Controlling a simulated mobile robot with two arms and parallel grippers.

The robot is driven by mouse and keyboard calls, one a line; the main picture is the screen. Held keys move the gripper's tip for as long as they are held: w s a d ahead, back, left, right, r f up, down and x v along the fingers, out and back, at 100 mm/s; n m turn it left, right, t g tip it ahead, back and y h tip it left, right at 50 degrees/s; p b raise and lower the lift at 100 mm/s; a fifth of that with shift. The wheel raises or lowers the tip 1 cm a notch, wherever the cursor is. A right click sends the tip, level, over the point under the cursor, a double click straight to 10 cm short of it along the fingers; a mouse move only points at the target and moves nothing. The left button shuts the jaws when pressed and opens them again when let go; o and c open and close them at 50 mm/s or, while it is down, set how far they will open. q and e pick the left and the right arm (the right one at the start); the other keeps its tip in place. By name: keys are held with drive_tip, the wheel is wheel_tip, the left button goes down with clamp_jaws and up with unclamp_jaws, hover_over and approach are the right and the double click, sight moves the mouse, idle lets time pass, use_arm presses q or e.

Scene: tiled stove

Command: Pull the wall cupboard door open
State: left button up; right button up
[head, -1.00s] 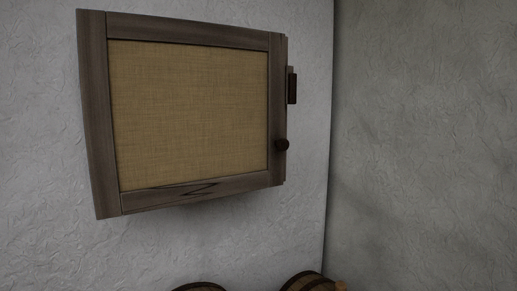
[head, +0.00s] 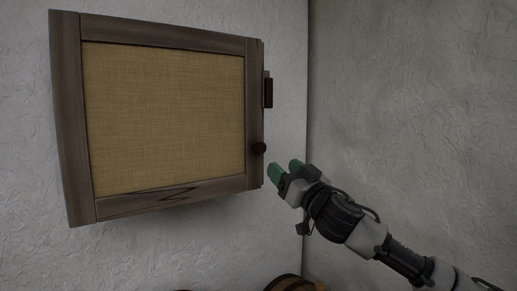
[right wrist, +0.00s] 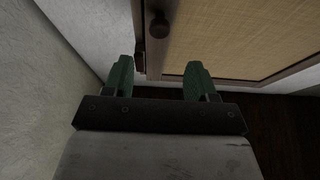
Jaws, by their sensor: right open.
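The wall cupboard door (head: 165,118) has a dark wooden frame and a woven tan panel. It looks shut against the cupboard on the white wall. A small dark round knob (head: 260,148) sits at its right edge, low down; it also shows at the top of the right wrist view (right wrist: 159,25). My right gripper (head: 285,169), with green fingers, is just below and right of the knob. In the right wrist view its fingers (right wrist: 159,75) are apart with nothing between them, and the knob is beyond the fingertips. My left gripper is not in view.
A dark latch-like piece (head: 268,91) is on the cupboard's right side above the knob. A grey wall (head: 415,110) stands close on the right, meeting the white wall in a corner. A barrel top (head: 288,284) shows at the bottom edge.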

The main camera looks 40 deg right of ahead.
sight(262, 148)
drive_tip(key=p+x, duration=0.7)
drive_tip(key=x, duration=0.1)
drive_tip(key=shift+d+r, duration=0.15)
drive_tip(key=shift+r, duration=0.1)
drive_tip(key=shift+w+r+p, duration=0.1)
drive_tip(key=shift+w+p, duration=0.7)
drive_tip(key=shift+w, duration=0.1)
clamp_jaws()
